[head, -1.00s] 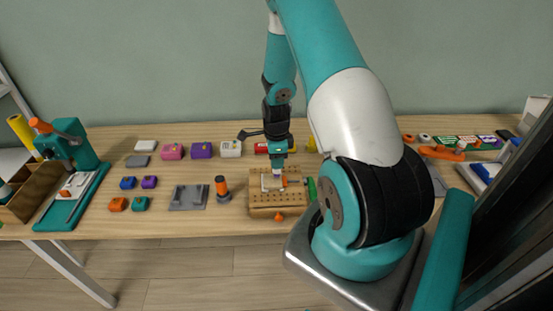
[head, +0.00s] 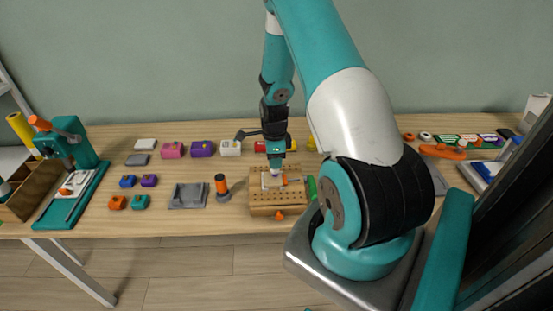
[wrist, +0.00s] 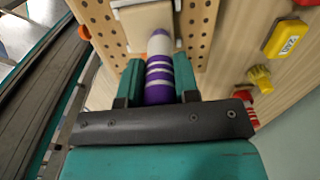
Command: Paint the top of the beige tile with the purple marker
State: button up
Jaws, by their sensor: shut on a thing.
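My gripper (head: 275,160) is above the perforated wooden block (head: 262,202) on the table. In the wrist view my gripper (wrist: 158,82) is shut on the purple marker (wrist: 159,72), which has white stripes and a pale tip end. The marker points at the beige tile (wrist: 140,24), which sits in a light holder on the block. The marker's end overlaps the tile's near part in this view; I cannot tell whether it touches. No purple paint is discernible on the visible part of the tile. In the head view the tile is small and partly hidden by my gripper.
A grey tray (head: 187,196) and an orange-topped post (head: 222,187) stand left of the block. Coloured blocks lie farther left and behind, including a purple one (head: 202,149). A teal press (head: 72,160) stands at the far left. A yellow part (wrist: 286,35) shows in the wrist view.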

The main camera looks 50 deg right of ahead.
jog(key=shift+w+a, duration=0.25)
jog(key=shift+w, duration=0.05)
jog(key=shift+w, duration=0.1)
jog(key=shift+w+a, duration=0.45)
jog(key=shift+s+a, duration=1)
jog(key=shift+s+d, duration=0.1)
jog(key=shift+s+d, duration=0.85)
jog(key=shift+d, duration=0.1)
